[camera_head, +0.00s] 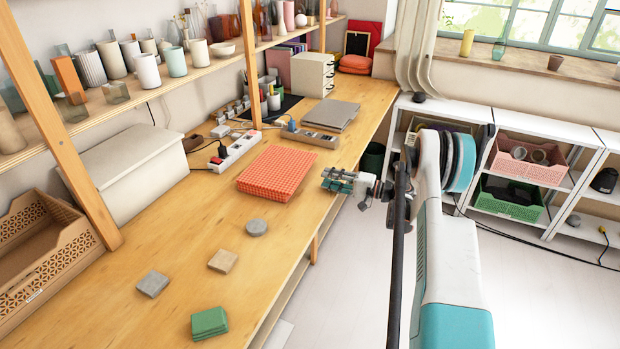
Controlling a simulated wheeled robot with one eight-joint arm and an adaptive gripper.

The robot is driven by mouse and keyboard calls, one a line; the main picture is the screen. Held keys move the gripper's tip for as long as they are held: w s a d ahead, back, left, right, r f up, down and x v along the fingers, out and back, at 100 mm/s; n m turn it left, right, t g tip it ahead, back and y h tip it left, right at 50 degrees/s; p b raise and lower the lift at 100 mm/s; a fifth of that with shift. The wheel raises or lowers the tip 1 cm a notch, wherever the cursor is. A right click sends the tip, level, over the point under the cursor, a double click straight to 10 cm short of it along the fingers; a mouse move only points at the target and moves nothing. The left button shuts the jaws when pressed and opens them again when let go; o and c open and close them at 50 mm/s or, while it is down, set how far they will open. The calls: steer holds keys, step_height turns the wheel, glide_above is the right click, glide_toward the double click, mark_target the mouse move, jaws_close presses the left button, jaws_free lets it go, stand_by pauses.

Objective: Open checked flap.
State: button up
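A red-orange checked box or book (277,172) lies flat on the wooden desk, near its right edge. Its checked top looks closed and level. My gripper (327,180) is just right of the checked thing, by the desk's edge, with its fingers pointing left towards it. A small gap seems to show between the fingertips and the checked side. The fingers are too small to tell whether they are open or shut. I see nothing held in them.
Power strips (236,152) and a grey laptop-like slab (331,115) lie behind. Coasters (223,261) and a green stack (209,323) lie in front, with bare desk between. A wooden shelf post (250,65) stands at the back left. White shelves (440,104) stand right.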

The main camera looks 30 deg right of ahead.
steer(key=b+x, duration=0.2)
steer(key=x, duration=0.5)
steer(key=shift+w+a, duration=0.2)
steer(key=shift+w, duration=0.15)
jaws_close()
